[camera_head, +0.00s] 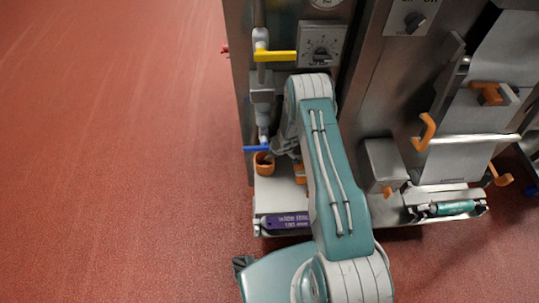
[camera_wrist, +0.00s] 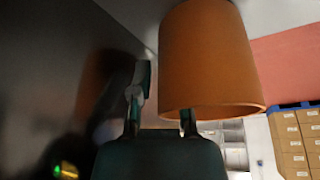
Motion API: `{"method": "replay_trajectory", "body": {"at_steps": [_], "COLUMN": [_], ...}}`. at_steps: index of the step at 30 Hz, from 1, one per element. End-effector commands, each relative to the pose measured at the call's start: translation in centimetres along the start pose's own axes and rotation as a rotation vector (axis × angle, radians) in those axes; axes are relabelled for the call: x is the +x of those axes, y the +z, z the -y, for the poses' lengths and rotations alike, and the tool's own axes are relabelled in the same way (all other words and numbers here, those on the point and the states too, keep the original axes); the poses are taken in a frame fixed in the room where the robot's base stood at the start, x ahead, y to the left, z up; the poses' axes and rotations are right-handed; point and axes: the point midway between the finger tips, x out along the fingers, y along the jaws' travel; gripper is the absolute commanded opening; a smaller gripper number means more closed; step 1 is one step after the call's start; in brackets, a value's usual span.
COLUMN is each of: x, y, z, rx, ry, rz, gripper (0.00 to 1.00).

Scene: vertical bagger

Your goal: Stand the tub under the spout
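The orange tub (camera_head: 263,168) stands upright on the pale ledge (camera_head: 275,197) at the machine's left side. In the head view it is just below the grey spout pipe (camera_head: 263,112) with the blue lever (camera_head: 256,149). The wrist view is upside down; the tub (camera_wrist: 208,55) fills its upper middle, its wide rim towards my gripper. My gripper (camera_wrist: 160,108) is open at the rim. One finger is outside the tub with a visible gap; the other's tip is hidden behind the wall, apparently inside. My gripper (camera_head: 282,150) is right of the tub in the head view.
A steel panel (camera_wrist: 50,60) is close beside the tub and reflects it. A yellow lever (camera_head: 276,56) juts out above. A purple label bar (camera_head: 286,221) lies at the ledge's front. Red floor (camera_head: 110,150) is clear at left. Stacked cartons (camera_wrist: 295,140) stand farther away.

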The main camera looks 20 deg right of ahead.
Motion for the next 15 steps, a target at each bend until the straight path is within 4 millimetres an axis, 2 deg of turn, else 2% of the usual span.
{"method": "replay_trajectory", "body": {"at_steps": [8, 11, 15], "x": [-0.6, -1.8, -4.4], "y": [-0.1, -0.2, -0.1], "z": [0.0, -0.1, -0.1], "rx": [0.000, -0.001, -0.001], "ry": [0.001, 0.001, 0.002], "rz": [0.000, -0.001, -0.001], "gripper": [0.23, 0.23, 0.23]}}
